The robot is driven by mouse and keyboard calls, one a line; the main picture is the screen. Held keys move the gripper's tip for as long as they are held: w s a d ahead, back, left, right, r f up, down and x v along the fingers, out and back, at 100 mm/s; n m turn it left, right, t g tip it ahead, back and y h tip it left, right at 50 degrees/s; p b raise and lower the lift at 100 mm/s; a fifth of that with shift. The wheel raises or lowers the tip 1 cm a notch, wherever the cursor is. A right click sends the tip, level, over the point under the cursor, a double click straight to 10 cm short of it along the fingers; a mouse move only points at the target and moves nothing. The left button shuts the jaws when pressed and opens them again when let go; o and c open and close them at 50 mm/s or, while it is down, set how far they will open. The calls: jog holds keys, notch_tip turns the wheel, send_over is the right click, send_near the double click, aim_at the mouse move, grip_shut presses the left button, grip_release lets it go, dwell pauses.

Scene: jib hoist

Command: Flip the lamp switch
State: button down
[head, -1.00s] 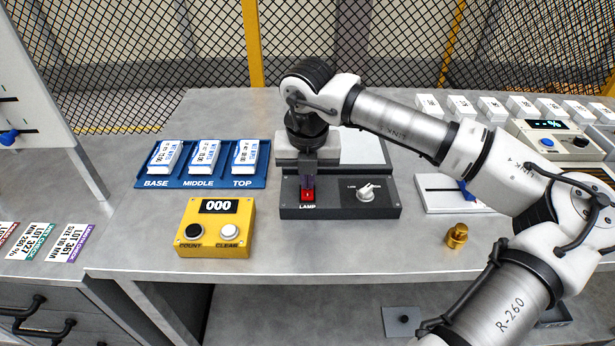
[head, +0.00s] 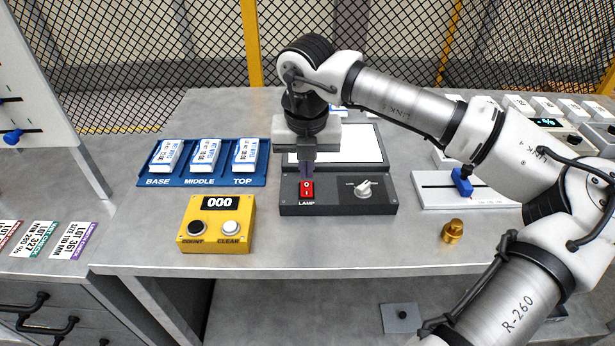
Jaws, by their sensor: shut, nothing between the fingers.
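The lamp switch (head: 307,189) is a red rocker with white markings, above the word LAMP on the left of a dark control box (head: 335,208). My gripper (head: 306,175) points down at the switch's far edge, its narrow fingers together with nothing between them. The tips look just above or behind the rocker; I cannot tell whether they touch it. A pale, framed panel (head: 362,145) stands behind the box, partly hidden by my gripper. I cannot tell for sure whether it is lit.
A knob (head: 364,189) sits on the box's right. A yellow counter (head: 217,224) reading 000 and a blue tray (head: 205,182) with white packs are left. A brass weight (head: 453,231) and a blue slider (head: 462,182) are right. Bare tabletop lies in front.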

notch_tip(320, 180, up, 10)
jog(key=s+b, duration=0.1)
jog(key=shift+f+b, duration=0.15)
jog(key=shift+b, duration=0.2)
jog(key=shift+s, duration=0.1)
